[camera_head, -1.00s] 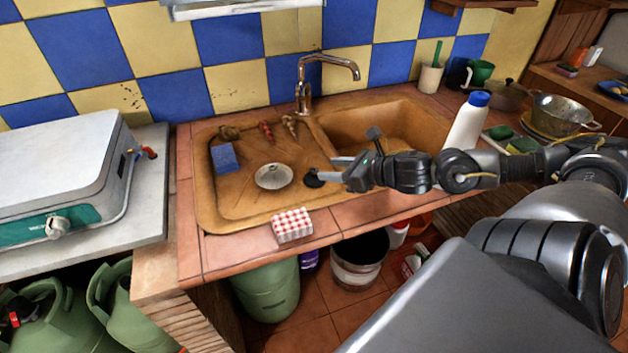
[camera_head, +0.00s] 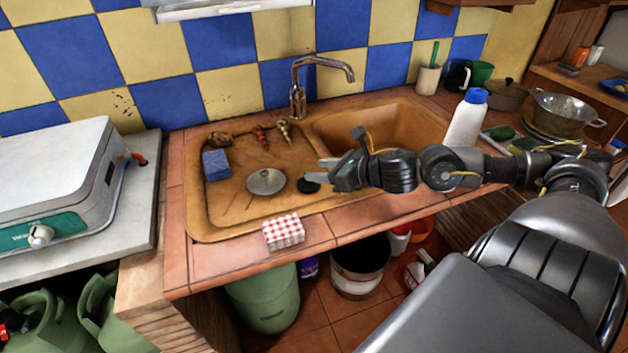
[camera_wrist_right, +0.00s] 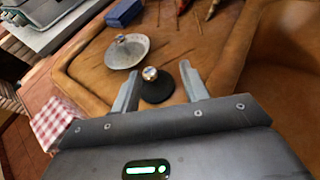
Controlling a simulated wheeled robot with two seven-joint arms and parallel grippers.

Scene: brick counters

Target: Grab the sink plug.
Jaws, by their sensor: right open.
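The sink plug (camera_head: 309,185) is a small black disc lying on the brown sink's drainboard (camera_head: 240,215). In the right wrist view the plug (camera_wrist_right: 157,91) shows a shiny round metal knob on top. My right gripper (camera_head: 322,170) is open, with its fingertips beside and above the plug in the head view. My left gripper is not in view.
A metal strainer disc (camera_head: 266,182) lies just left of the plug. A blue sponge (camera_head: 216,165) and several small items lie behind. A red-checked box (camera_head: 283,232) sits at the front edge. A white bottle (camera_head: 466,122) stands right of the basin (camera_head: 390,125).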

